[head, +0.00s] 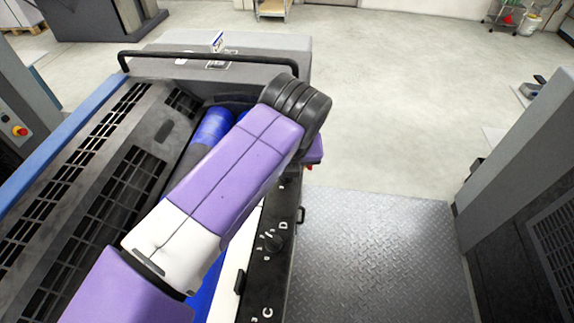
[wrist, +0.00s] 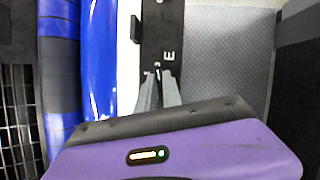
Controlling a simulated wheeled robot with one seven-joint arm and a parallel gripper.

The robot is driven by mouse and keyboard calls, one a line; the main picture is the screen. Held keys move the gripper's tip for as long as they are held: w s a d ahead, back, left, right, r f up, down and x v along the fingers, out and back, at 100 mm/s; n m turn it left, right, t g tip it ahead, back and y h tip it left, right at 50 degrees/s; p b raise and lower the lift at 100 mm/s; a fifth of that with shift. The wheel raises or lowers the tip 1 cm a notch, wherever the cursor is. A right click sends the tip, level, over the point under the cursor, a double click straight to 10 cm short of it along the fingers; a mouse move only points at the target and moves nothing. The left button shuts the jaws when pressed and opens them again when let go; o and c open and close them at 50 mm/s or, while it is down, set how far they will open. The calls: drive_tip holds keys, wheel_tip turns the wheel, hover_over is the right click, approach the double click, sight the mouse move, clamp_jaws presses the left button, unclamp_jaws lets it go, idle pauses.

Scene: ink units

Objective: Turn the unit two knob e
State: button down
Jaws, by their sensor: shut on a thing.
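The black side panel (wrist: 165,25) runs down the middle of the wrist view and carries a white letter E (wrist: 168,55). My gripper (wrist: 158,78) reaches onto the panel just below that letter, with its two grey fingers close together. The fingers are shut on knob E (wrist: 158,70), which is small, dark and mostly hidden between the fingertips. In the head view my arm covers the gripper and knob E.
Blue rollers (wrist: 100,60) lie left of the panel. A black handrail (head: 210,54) crosses the unit's far end. A metal tread-plate floor (head: 375,240) lies right of the panel, and another grey machine (head: 525,160) stands at the right edge. The tread plate is clear.

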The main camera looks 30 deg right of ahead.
drive_tip(key=c, duration=1.5)
unclamp_jaws()
drive_tip(key=v, duration=0.7)
drive_tip(key=shift+s+r+b, duration=0.2)
drive_tip(key=shift+r+b, duration=0.15)
